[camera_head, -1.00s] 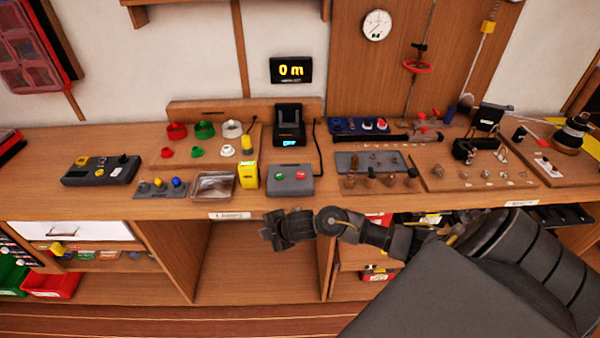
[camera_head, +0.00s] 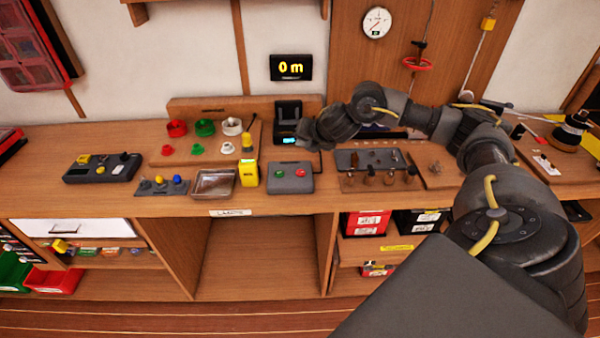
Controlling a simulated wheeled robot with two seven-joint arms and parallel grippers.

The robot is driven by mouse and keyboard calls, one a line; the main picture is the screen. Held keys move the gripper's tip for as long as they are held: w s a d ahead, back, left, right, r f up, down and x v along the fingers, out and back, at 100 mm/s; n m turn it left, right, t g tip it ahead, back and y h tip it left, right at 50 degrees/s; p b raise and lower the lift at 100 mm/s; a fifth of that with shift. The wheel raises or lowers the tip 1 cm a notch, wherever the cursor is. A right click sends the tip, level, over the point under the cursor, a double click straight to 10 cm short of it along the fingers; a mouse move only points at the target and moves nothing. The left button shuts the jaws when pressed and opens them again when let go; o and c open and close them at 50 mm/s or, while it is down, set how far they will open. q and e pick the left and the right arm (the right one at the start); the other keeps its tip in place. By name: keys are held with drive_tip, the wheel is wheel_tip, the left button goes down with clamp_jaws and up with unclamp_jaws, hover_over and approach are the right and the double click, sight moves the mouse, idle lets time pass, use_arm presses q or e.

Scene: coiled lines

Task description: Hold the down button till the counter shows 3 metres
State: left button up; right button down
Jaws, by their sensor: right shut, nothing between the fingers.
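The counter (camera_head: 291,68) is a black display on the wall and reads "0 m" in yellow. A grey control box (camera_head: 291,187) on the bench has a green button (camera_head: 280,174) and a red button (camera_head: 301,173). I cannot read which one is down. My right gripper (camera_head: 306,131) is shut and empty. It is above and behind the box, in front of the right side of a black device (camera_head: 287,112) with a small lit display. It appears apart from both buttons. My left gripper is not in view.
A yellow block (camera_head: 249,174) and a clear tray (camera_head: 213,183) stand left of the control box. A grey plate with small metal parts (camera_head: 347,160) lies to its right. My right forearm covers much of the right-hand bench.

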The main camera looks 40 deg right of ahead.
drive_tip(key=shift+f, duration=0.15)
drive_tip(key=b, duration=0.7)
hover_over(298, 170)
drive_tip(key=s, duration=0.2)
wheel_tip(298, 170, down, 7)
drive_tip(key=shift+s+f, duration=0.15)
drive_tip(key=shift+f, duration=0.05)
drive_tip(key=shift+f+b, duration=0.5)
drive_tip(key=shift+f, duration=0.1)
idle(0.8)
drive_tip(key=shift+f+b, duration=0.3)
drive_tip(key=shift+f, duration=0.1)
drive_tip(key=shift+s+f+b, duration=0.1)
drive_tip(key=shift+f+b, duration=0.25)
drive_tip(key=shift+f, duration=0.15)
idle(4.0)
